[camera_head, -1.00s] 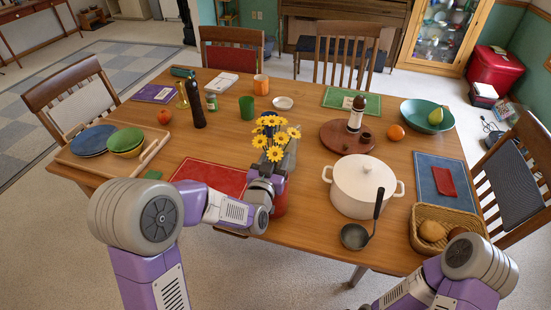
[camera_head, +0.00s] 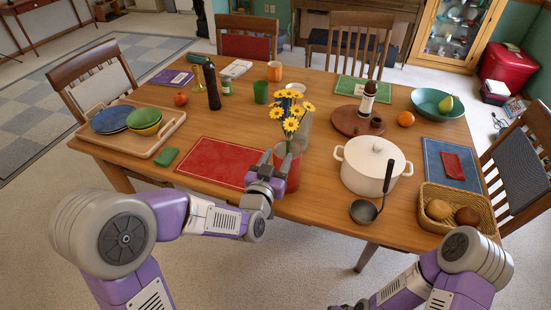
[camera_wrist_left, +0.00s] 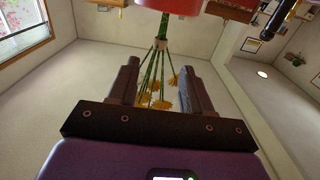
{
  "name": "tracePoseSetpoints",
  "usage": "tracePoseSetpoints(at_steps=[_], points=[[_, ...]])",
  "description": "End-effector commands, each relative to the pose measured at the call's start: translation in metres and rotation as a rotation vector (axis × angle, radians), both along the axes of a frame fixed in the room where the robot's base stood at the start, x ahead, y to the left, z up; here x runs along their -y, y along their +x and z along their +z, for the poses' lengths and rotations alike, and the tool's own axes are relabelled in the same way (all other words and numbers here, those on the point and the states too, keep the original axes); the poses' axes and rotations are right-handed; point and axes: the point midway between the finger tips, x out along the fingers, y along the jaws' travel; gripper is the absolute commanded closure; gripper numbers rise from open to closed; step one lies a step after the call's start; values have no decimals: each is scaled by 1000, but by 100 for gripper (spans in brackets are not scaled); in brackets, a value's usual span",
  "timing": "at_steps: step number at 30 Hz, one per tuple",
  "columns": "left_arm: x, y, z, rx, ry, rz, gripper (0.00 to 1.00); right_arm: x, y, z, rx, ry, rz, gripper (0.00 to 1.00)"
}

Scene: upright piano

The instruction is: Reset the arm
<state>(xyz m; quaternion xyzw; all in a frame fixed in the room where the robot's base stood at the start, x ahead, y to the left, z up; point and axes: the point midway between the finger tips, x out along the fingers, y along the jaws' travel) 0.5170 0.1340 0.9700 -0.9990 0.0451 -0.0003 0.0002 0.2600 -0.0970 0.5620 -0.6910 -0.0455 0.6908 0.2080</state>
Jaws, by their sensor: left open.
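Yellow flowers (camera_head: 293,108) with green stems stand in a red vase (camera_head: 291,178) near the table's front edge in the head view. My left gripper (camera_head: 276,160) is just left of and in front of the vase. The left wrist view, which looks upside down, shows its two dark fingers spread apart. The green stems (camera_wrist_left: 156,72) appear between the fingers there, with the red vase (camera_wrist_left: 178,6) at the top edge. I see nothing held. My right arm enters at the lower right of the head view. Its gripper is not visible.
A white pot (camera_head: 371,170) and a ladle (camera_head: 366,211) stand right of the vase. A red placemat (camera_head: 217,162) lies left of it. A bread basket (camera_head: 455,205) is at the right front corner. Floor in front of the table is clear.

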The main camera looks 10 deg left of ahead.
Motion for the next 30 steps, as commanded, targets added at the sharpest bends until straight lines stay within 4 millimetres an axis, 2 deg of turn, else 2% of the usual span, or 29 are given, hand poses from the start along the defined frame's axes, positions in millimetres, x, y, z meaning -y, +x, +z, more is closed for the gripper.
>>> tracePoseSetpoints(at_steps=[13, 15, 17, 20, 23, 24, 26, 27, 29, 30], points=[[0, 0, 0, -1, 0, 0, 50, 0, 0, 0, 1, 0, 0, 56], [0, 0, -6, -21, -1, -3, 50, 0, 0, 2, 1, 0, 0, 56], [1, 1, -20, -69, -4, -9, 50, 0, 0, 5, 0, 0, 0, 56], [3, -3, -66, -225, -20, -26, 50, 0, 0, 15, 0, 0, 0, 56], [4, -21, -134, -462, -59, -43, 50, 0, 0, 28, 0, 0, 0, 56], [5, -34, -163, -567, -82, -48, 50, 0, 0, 34, 1, 0, 0, 56], [7, -58, -203, -726, -119, -52, 50, 0, 0, 42, 1, 0, 0, 56], [8, -78, -227, -833, -148, -53, 50, 0, 0, 47, 1, 0, 0, 56], [12, -109, -258, -985, -192, -52, 50, 0, 0, 55, 1, 0, 0, 56], [14, -131, -276, -1083, -223, -48, 50, 0, 0, 59, 1, 0, 0, 56]])
